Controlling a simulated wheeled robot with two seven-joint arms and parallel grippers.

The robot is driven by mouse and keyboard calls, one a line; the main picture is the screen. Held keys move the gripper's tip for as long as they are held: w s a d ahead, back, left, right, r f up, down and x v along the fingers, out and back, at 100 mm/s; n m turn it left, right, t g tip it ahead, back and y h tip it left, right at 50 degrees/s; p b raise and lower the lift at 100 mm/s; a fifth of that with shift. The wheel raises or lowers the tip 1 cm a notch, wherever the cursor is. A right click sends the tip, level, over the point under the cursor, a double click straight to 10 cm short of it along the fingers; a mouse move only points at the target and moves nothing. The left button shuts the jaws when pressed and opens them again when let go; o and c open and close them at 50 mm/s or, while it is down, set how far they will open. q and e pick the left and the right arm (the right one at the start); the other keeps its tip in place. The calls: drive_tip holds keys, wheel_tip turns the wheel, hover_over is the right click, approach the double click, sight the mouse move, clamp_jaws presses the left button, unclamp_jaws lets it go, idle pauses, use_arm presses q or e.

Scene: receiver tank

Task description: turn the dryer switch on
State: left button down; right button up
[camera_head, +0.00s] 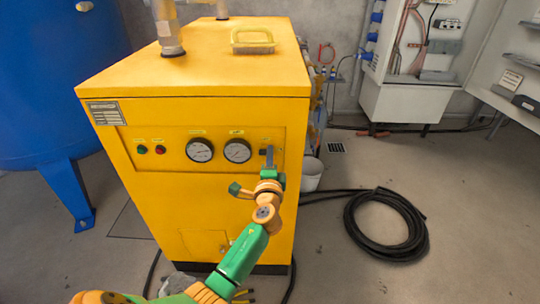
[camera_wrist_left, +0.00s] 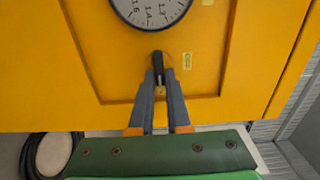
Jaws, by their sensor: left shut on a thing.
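The dryer is a yellow cabinet (camera_head: 190,215) with a front panel of two round gauges, a green and a red light, and a dark switch at the right end. In the left wrist view the switch (camera_wrist_left: 158,63) is a black lever below a gauge (camera_wrist_left: 151,8), beside a small yellow label. My left gripper (camera_head: 269,154) is at the panel's right end, its fingers largely hiding the switch in the head view. In the left wrist view its grey fingers (camera_wrist_left: 159,80) are shut on the switch, one on each side. My right gripper is in neither view.
A blue tank (camera_head: 60,80) stands at the left. A coiled black hose (camera_head: 385,225) lies on the floor at the right. A white bucket (camera_head: 311,174) is beside the cabinet's right side. An open electrical box (camera_head: 410,100) is on the back wall.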

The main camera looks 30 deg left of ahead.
use_arm(q)
drive_tip(key=shift+f, duration=0.1)
idle(0.4)
drive_tip(key=c, duration=0.9)
unclamp_jaws()
drive_tip(key=v, duration=0.7)
drive_tip(key=shift+s, duration=0.1)
